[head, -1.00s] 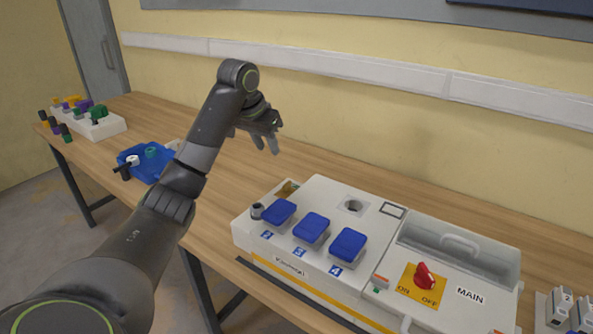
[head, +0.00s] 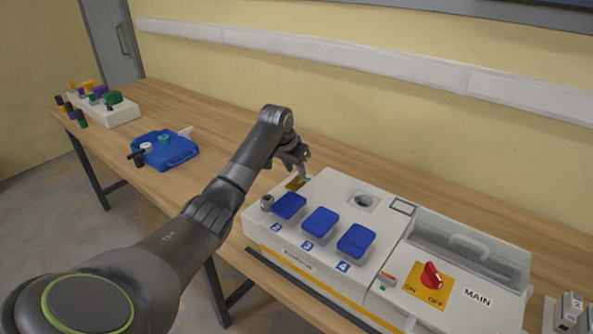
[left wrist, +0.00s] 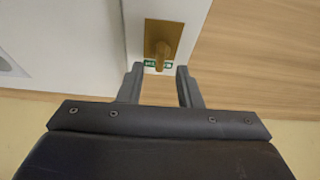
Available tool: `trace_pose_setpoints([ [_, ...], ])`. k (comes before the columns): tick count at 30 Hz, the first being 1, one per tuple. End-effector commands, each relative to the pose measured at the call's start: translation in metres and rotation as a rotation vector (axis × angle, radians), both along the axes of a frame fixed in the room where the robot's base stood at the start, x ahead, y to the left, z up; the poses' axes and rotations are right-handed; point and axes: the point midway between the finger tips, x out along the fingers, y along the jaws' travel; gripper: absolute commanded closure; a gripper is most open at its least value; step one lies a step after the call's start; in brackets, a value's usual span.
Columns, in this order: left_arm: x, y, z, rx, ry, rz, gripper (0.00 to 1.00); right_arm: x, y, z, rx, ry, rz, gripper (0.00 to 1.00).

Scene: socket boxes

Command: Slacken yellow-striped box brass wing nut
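The yellow-striped box (head: 330,215) is white with a yellow stripe along its front, and stands on the bench. Its brass wing nut (left wrist: 162,57) sits on a brass plate (left wrist: 162,32) at the box's far left corner. The plate also shows in the head view (head: 296,184), just in front of my left gripper. My left gripper (left wrist: 160,72) is open, its two fingers apart and pointing at the wing nut from above. In the left wrist view the nut lies just beyond the fingertips, and I see no contact. My right gripper is in neither view.
The box carries several blue socket covers (head: 320,222) and a red main switch (head: 431,275). A blue case (head: 166,152) and a white rack (head: 112,110) stand at the bench's left. Grey modules (head: 568,312) lie at right. Bench (head: 225,130) behind the arm is clear.

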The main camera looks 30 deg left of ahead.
Motion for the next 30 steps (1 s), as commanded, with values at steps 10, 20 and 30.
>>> trace_pose_setpoints([
  [10, 0.009, 0.000, -0.020, 0.001, -0.001, -0.001, 0.68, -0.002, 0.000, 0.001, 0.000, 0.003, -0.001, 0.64],
  [20, 0.009, 0.000, -0.020, 0.000, -0.001, 0.000, 0.81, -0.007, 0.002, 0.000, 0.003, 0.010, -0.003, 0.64],
  [30, 0.009, 0.000, -0.020, 0.000, -0.001, 0.001, 1.00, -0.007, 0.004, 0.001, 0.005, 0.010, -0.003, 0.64],
])
